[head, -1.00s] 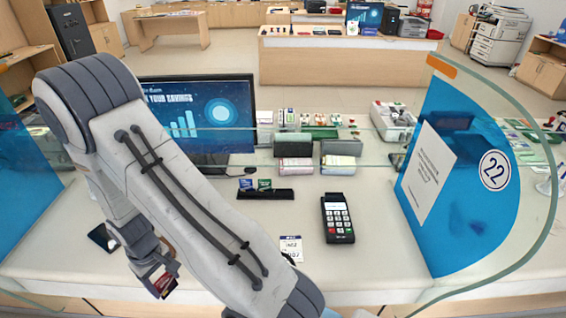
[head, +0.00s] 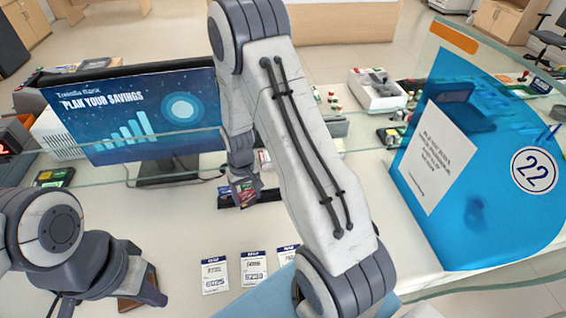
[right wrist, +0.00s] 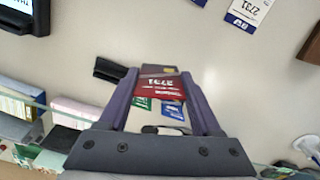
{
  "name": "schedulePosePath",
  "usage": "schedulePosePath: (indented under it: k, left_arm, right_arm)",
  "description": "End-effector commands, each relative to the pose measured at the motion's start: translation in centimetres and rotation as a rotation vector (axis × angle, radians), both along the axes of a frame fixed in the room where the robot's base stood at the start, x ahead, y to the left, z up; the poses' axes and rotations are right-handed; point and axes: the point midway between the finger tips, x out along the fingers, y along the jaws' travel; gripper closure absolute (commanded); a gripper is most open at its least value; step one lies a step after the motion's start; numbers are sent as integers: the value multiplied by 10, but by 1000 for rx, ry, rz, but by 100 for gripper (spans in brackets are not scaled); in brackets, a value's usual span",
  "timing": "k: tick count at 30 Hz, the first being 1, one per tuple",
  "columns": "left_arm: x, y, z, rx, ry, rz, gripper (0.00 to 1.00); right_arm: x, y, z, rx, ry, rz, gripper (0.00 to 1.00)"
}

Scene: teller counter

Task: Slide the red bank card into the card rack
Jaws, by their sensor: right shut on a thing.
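My right gripper (head: 243,178) is shut on the red bank card (head: 244,192), which hangs down from its fingers. In the right wrist view the red card (right wrist: 161,87) is between the two fingers, its number facing the camera. The black card rack (head: 268,196) lies just behind the card in the head view, partly hidden by it and my right arm. In the right wrist view the rack (right wrist: 108,70) shows left of the fingers, with a green card (right wrist: 142,103) and a blue card (right wrist: 172,110) beyond the red one. I cannot tell whether the red card touches the rack. My left gripper (head: 150,292) is low at the left; its opening is unclear.
Several numbered paper slips (head: 254,268) lie on the near counter. A brown object (head: 130,302) is beside my left gripper. A monitor (head: 135,115) stands behind left, a blue partition (head: 450,175) at right. Bare counter lies between slips and rack.

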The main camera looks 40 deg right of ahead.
Motion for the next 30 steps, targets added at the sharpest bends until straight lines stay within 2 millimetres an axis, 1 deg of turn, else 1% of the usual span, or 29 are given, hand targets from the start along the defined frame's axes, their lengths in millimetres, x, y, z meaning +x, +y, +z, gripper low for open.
schedulePosePath:
  k: [1,3,6,9,10,12,14,20,30]
  left_arm:
    - [0,0,3,0,0,0,100]
    - [0,0,4,0,0,0,100]
    - [0,0,6,0,0,0,100]
    - [0,0,7,0,0,1,100]
    - [0,0,7,0,0,1,100]
    - [0,0,7,0,0,1,100]
    - [0,0,6,0,0,0,100]
    - [0,0,2,0,0,0,100]
    - [0,0,-11,0,0,0,100]
  right_arm:
    - [13,-21,-1,0,-2,-64,85]
    - [26,-47,-4,0,-1,-139,85]
    - [39,-80,-6,0,0,-230,85]
    - [46,-103,-7,0,0,-288,85]
    - [47,-107,-8,0,0,-299,85]
    - [49,-112,-8,0,1,-314,85]
    - [49,-114,-9,0,2,-318,85]
    - [49,-113,-15,0,2,-316,85]
    - [49,-112,-31,0,1,-314,85]
